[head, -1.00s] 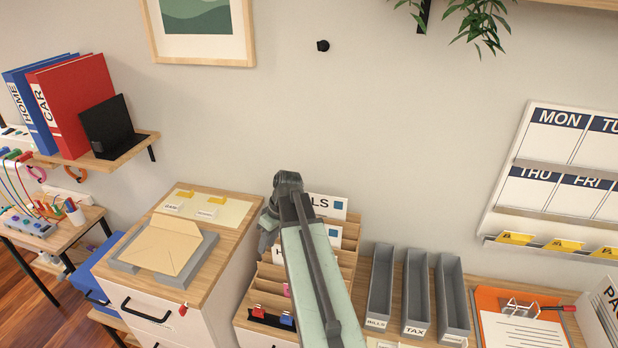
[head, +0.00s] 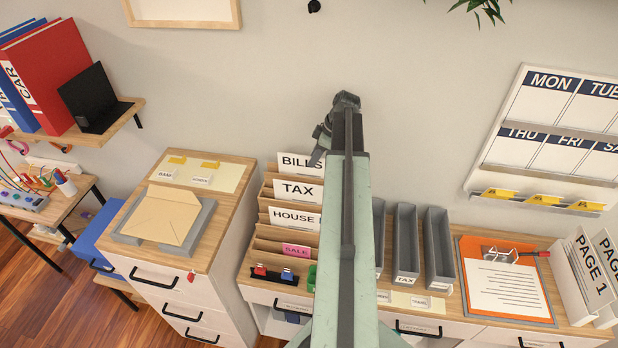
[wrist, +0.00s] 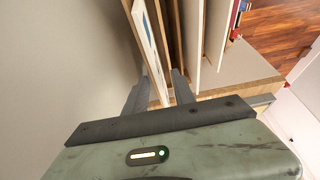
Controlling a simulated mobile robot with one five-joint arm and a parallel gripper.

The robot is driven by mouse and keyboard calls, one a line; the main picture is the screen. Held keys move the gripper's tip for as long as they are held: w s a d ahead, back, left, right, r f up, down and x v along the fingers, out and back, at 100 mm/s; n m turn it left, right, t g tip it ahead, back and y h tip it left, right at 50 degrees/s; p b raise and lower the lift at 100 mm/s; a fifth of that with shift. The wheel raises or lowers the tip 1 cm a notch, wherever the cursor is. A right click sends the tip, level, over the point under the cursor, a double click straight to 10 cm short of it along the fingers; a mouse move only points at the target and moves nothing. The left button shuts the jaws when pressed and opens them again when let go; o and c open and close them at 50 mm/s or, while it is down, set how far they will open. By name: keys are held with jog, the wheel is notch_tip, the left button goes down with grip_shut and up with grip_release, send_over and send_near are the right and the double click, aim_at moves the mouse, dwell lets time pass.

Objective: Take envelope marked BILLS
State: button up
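The white envelope marked BILLS (head: 296,163) stands upright in the rearmost slot of a wooden stepped sorter (head: 266,196). Its right end is hidden behind my arm in the head view. My gripper (head: 321,150) is at that right end, with its fingers pointing down. In the wrist view, a white envelope with a blue mark (wrist: 147,38) runs between the two separated fingers of my gripper (wrist: 160,88). A gap shows beside it, so the fingers look open; contact cannot be told.
Envelopes marked TAX (head: 298,190) and HOUSE (head: 295,218) stand in front. A pink SALE card (head: 296,250) is lower down. The wall is close behind. Grey trays (head: 405,245) and an orange clipboard (head: 506,280) lie to the right, a drawer cabinet (head: 215,255) to the left.

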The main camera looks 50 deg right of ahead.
aim_at(309, 173)
jog(key=b+x, duration=0.4)
jog(key=x, duration=0.1)
jog(key=shift+w, duration=0.1)
grip_shut()
jog(key=shift+r, duration=0.1)
